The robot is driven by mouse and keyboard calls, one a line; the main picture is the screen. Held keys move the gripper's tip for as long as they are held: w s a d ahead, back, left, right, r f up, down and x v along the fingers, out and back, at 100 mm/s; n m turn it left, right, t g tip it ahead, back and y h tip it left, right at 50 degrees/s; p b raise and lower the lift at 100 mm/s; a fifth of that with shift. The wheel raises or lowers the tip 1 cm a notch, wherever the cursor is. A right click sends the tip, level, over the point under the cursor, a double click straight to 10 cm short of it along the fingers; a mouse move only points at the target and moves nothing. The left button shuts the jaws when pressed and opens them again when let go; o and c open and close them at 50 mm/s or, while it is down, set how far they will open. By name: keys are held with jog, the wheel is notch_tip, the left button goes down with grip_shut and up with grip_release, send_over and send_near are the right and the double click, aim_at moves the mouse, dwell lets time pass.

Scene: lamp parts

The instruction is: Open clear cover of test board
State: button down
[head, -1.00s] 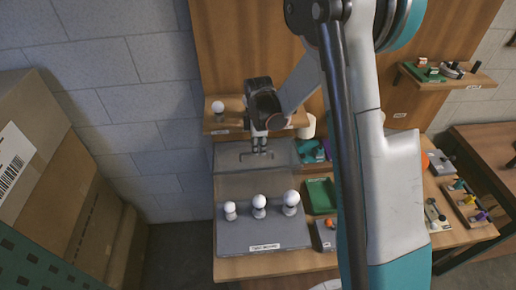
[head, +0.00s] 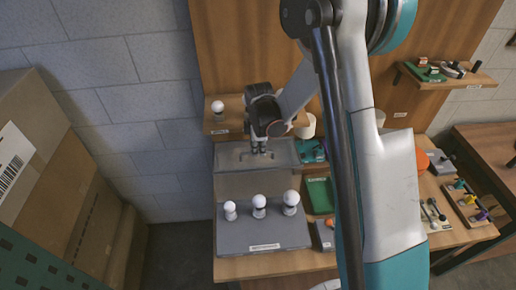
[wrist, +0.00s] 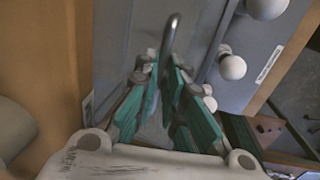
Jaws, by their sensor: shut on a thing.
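The test board (head: 240,242) is a grey panel on the table with three white bulbs (head: 259,202) upright in a row. Behind the bulbs is the translucent clear cover (head: 228,160), which looks raised and tilted toward the back; its exact angle is hard to tell. The bulbs stand in front of its visible pale panel. My gripper (head: 259,150) reaches down to the cover's panel and is shut on its handle. In the wrist view, the curved metal handle (wrist: 171,32) runs between the teal fingers (wrist: 164,75). The fingers partly hide the grip.
A small shelf (head: 222,128) with a bulb (head: 218,107) is behind the cover on the left. A green tray (head: 319,194) lies right of the board. Cardboard boxes (head: 40,170) stand at the left. My arm hides part of the table.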

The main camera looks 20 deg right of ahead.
jog(key=s+a+r+t+b, duration=0.1)
jog(key=s+t+b, duration=0.1)
jog(key=s, duration=0.6)
jog(key=shift+s+a+b, duration=0.15)
jog(key=shift+a+b, duration=0.2)
jog(key=shift+b, duration=0.5)
jog(key=c, duration=1.7)
grip_release()
jog(key=shift+r, duration=0.2)
jog(key=v, duration=1.1)
jog(key=shift+s+a+r, duration=0.25)
jog(key=shift+s+r, duration=0.05)
jog(key=shift+s, duration=0.05)
